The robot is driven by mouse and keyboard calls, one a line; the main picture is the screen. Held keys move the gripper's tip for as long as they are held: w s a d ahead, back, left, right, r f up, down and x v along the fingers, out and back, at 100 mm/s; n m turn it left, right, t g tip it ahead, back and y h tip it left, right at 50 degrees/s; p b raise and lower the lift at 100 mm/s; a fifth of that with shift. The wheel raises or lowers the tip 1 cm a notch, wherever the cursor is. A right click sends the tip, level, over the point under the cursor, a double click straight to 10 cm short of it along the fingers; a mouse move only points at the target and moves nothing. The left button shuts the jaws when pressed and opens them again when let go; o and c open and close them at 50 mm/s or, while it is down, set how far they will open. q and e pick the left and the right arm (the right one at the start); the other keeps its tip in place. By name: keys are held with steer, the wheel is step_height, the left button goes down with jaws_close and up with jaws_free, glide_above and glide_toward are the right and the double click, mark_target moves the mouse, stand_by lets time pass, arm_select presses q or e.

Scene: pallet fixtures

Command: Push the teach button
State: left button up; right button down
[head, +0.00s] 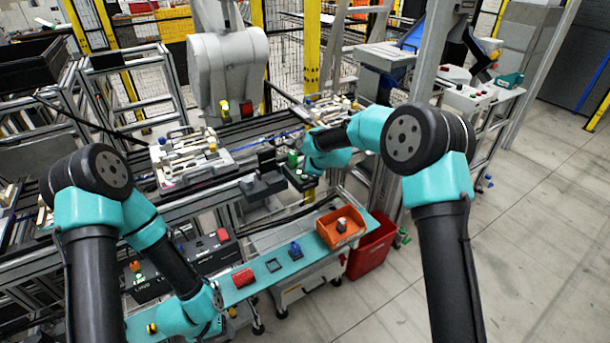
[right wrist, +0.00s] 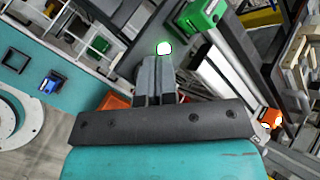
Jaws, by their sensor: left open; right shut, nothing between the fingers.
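My right gripper (right wrist: 160,62) is shut and empty, its two grey fingers together. A second lit button, orange and white (right wrist: 268,121), is at the right. No label is readable, so I cannot tell which is the teach button. In the head view my right wrist reaches over the fixture line, the fingers hard to make out. My left arm bends down over the near teal bench; its fingers are hidden.
A green box (right wrist: 203,14) stands beyond my right fingers. The teal bench (head: 253,288) holds an orange bin (head: 341,227), a blue part (head: 295,250) and a red part (head: 243,277). A red bin (head: 372,247) is beside it. A pallet with parts (head: 190,158) lies on the conveyor.

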steer(key=shift+r, duration=0.2)
steer(key=shift+r, duration=2.5)
steer(key=shift+f, duration=0.1)
steer(key=s+d+f+n+g+h, duration=0.1)
steer(key=s+d+f+n, duration=0.3)
steer(key=s+d+f, duration=0.5)
steer(key=s+d+f+n+g+h, duration=0.15)
steer(key=s+f+n, duration=0.25)
steer(key=s+f, duration=0.7)
steer(key=s+d+f+n+g, duration=0.1)
steer(key=s+d+f+n, duration=0.1)
steer(key=s, duration=0.5)
steer(key=s+d+f+n+g, duration=0.1)
steer(key=s+d+f+n, duration=0.2)
steer(key=s, duration=0.5)
steer(key=s+d+f+n+g, duration=0.1)
steer(key=s+d+f+n, duration=0.1)
steer(key=s+f+n, duration=0.2)
steer(key=s+f, duration=0.2)
steer(key=s, duration=0.2)
steer(key=shift+s+d+f+g, duration=0.15)
steer(key=shift+d+f+g, duration=0.05)
steer(key=shift+d+g, duration=0.15)
